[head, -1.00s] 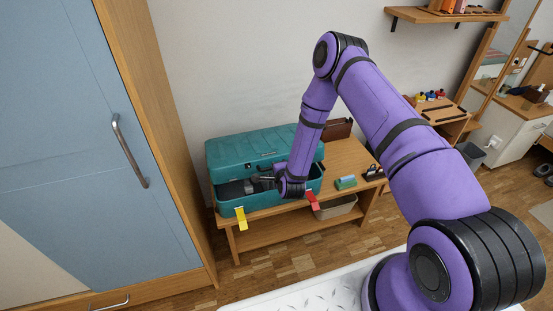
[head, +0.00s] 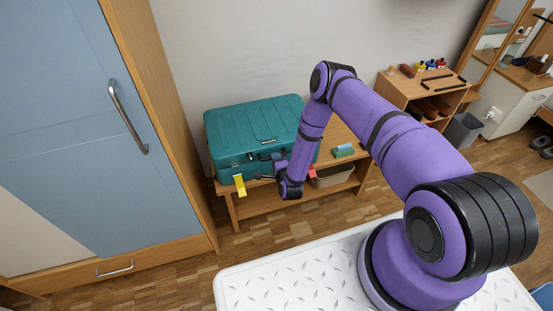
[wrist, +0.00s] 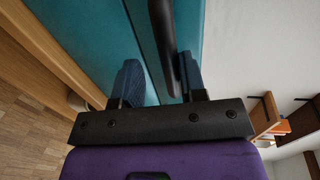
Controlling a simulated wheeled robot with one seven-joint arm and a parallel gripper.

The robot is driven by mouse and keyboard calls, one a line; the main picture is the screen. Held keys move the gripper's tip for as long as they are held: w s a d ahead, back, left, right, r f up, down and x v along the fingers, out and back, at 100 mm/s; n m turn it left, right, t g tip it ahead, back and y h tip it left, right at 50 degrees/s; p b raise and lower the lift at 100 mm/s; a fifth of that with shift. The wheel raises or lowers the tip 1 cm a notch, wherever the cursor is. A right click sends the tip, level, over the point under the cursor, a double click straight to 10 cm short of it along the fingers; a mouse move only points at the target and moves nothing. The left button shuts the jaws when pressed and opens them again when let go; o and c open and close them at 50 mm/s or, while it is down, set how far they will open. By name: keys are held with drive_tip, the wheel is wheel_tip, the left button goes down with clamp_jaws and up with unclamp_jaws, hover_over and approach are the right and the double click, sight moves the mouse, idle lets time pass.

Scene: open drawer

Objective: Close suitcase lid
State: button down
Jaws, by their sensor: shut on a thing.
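The teal suitcase (head: 228,168) stands on a wooden bench. Its lid (head: 255,122) is down over the base, and its top faces up in the head view. A dark seam runs between the two teal shells in the wrist view; I cannot tell whether the lid is fully seated. My gripper (head: 270,160) is at the suitcase's front, partly hidden by my wrist. In the wrist view my gripper (wrist: 160,80) has its two blue-padded fingers on either side of the dark handle (wrist: 164,40) and is shut on it.
The wooden bench (head: 250,208) has a yellow tag (head: 239,185), a red tag (head: 312,171) and a green-and-blue item (head: 343,151). A basket (head: 333,176) is underneath. A blue wardrobe (head: 70,120) stands close on the left, and the wall is behind.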

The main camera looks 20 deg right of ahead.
drive_tip(key=c, duration=1.8)
unclamp_jaws()
drive_tip(key=shift+s+d+f, duration=0.15)
drive_tip(key=shift+s+f, duration=0.25)
drive_tip(key=shift+f, duration=0.25)
drive_tip(key=shift+c, duration=0.2)
drive_tip(key=o, duration=0.8)
drive_tip(key=shift+f, duration=0.15)
drive_tip(key=shift+c, duration=0.3)
drive_tip(key=s+r, duration=0.2)
drive_tip(key=s, duration=0.8)
drive_tip(key=shift+r, duration=0.4)
